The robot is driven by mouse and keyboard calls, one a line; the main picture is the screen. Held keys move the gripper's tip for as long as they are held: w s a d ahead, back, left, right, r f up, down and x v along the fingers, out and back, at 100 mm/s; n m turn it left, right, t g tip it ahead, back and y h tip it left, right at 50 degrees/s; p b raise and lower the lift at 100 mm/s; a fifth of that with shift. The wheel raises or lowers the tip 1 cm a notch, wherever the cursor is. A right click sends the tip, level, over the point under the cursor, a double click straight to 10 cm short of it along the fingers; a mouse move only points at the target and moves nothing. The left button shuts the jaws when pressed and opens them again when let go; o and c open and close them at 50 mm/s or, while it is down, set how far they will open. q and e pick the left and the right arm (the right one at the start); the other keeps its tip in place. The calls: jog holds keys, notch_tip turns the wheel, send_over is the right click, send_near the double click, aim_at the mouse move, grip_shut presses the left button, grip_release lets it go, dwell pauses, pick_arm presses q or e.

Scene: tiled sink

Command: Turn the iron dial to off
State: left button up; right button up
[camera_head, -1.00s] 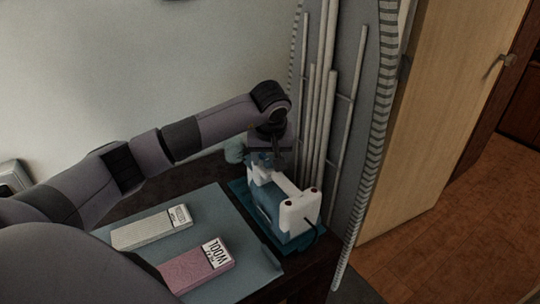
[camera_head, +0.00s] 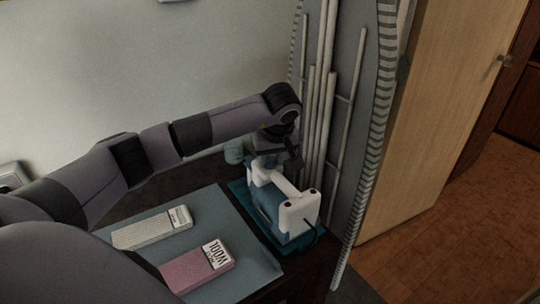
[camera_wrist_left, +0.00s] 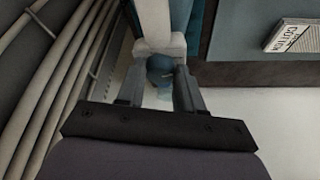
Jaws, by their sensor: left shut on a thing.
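The white and teal iron (camera_head: 298,211) stands on a teal base (camera_head: 243,195) at the right end of the counter. In the left wrist view its white body (camera_wrist_left: 153,18) runs up from the gripper. A round blue dial (camera_wrist_left: 160,64) sits at the near end of the iron, between the fingers of my left gripper (camera_wrist_left: 159,82). The left gripper (camera_head: 268,166) is shut on the dial, coming down from above at the iron's far end. In the head view the gripper hides the dial. Any marking on the dial is not readable. My right gripper is not in view.
A pink block marked WOOL (camera_head: 195,266) and a pale block (camera_head: 150,228), marked COTTON in the wrist view (camera_wrist_left: 292,36), lie on a blue-grey mat (camera_head: 215,207). A folded ironing board (camera_head: 355,150) stands close behind the iron. A wooden door (camera_head: 440,120) is at right.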

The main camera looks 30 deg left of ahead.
pick_arm(q)
jog(key=n, duration=0.1)
jog(key=n+g, duration=0.1)
jog(key=n, duration=0.2)
jog(key=shift+w+r+g+y+p, duration=0.1)
jog(key=shift+w+g+y+p, duration=0.2)
jog(key=shift+y+p, duration=0.1)
jog(key=shift+w+d+n+g, duration=0.1)
jog(key=shift+n+g, duration=0.5)
jog(key=shift+n, duration=1.2)
jog(key=o, duration=1)
jog(key=shift+o, duration=0.2)
jog(key=v, duration=0.7)
